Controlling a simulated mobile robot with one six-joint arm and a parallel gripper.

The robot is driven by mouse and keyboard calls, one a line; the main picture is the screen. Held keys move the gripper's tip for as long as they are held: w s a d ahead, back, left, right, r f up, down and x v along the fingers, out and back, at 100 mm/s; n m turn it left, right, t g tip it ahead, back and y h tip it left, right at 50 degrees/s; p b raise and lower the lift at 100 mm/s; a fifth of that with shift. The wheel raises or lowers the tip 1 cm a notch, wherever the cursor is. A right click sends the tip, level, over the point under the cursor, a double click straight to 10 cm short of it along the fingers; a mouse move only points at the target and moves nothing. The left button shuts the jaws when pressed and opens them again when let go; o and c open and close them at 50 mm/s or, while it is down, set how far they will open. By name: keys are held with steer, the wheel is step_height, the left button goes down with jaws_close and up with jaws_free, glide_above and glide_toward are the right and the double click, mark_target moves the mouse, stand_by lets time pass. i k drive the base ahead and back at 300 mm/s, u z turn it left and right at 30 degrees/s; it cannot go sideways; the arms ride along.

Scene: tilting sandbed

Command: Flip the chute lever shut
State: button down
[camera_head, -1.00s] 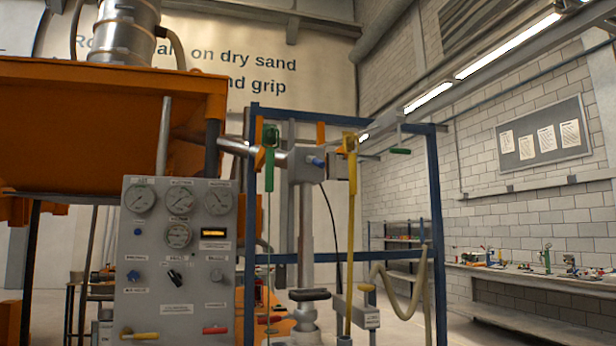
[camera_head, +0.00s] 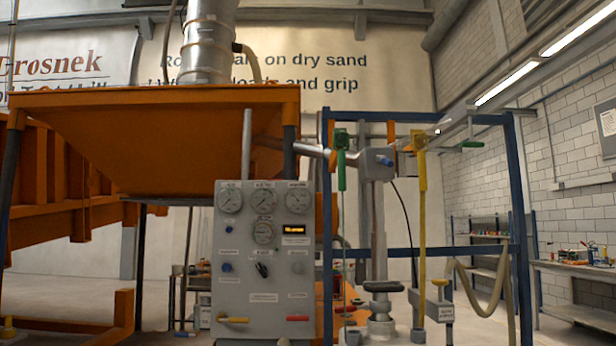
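Several handles could be the chute lever, and I cannot tell which one it is. A long green handle (camera_head: 341,160) hangs on the left of the blue frame. A long yellow handle (camera_head: 419,165) hangs further right, and a short green handle (camera_head: 472,144) sticks out sideways beyond it. On the grey control panel (camera_head: 264,280), a yellow-tipped lever (camera_head: 233,320) and a red lever (camera_head: 297,318) lie roughly level near the bottom. The panel's labels are too small to read.
An orange hopper (camera_head: 180,135) stands behind the panel at left. A blue frame (camera_head: 515,220) surrounds a grey post (camera_head: 378,230) with a dark-topped knob (camera_head: 383,287). A hose (camera_head: 497,305) hangs at right. A workbench (camera_head: 580,270) runs along the brick wall. Floor shows at lower left.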

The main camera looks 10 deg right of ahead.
mark_target(384, 160)
steer(key=i, duration=1)
steer(key=u, duration=0.05)
